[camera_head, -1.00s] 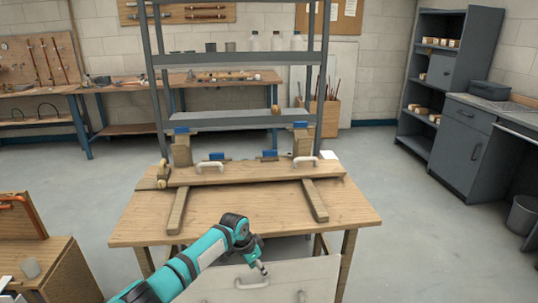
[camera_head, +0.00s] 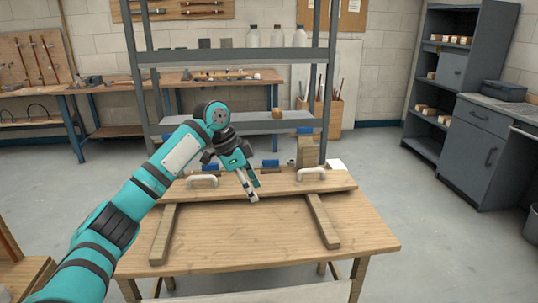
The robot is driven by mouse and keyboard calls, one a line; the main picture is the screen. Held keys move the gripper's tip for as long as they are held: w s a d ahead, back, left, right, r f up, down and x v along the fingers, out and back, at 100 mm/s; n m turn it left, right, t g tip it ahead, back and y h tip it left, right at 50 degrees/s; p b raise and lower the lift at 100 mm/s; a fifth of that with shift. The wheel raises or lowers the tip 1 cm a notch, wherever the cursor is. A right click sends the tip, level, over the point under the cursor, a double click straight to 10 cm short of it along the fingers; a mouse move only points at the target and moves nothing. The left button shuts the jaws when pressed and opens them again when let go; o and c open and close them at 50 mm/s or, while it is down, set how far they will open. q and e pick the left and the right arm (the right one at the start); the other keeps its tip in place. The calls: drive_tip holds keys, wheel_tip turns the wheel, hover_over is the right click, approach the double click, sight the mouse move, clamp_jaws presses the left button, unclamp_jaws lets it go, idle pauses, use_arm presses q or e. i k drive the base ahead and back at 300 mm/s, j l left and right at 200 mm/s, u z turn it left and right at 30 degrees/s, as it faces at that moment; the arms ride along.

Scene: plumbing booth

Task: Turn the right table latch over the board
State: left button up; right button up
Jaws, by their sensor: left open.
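A long wooden board (camera_head: 276,187) with two pale handles lies across the back of the wooden table (camera_head: 245,237). A small blue piece (camera_head: 270,163) just behind the board, right of centre, looks like the right table latch; its exact turn is too small to tell. A similar blue piece (camera_head: 209,166) stands behind the left handle (camera_head: 202,180). My left gripper (camera_head: 251,196) is open and empty, pointing down over the board between the handles, left of the right blue piece. I cannot tell whether its tips touch the board. My right gripper is not in view.
A wooden block (camera_head: 307,152) with a blue top stands behind the right handle (camera_head: 311,173). Two wooden rails run forward from the board, the right one (camera_head: 323,222) clear of my arm. A grey shelf frame (camera_head: 235,57) rises behind. The table's middle is bare.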

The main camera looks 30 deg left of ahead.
sight(275, 163)
drive_tip(key=i+j, duration=1.15)
drive_tip(key=i, duration=0.1)
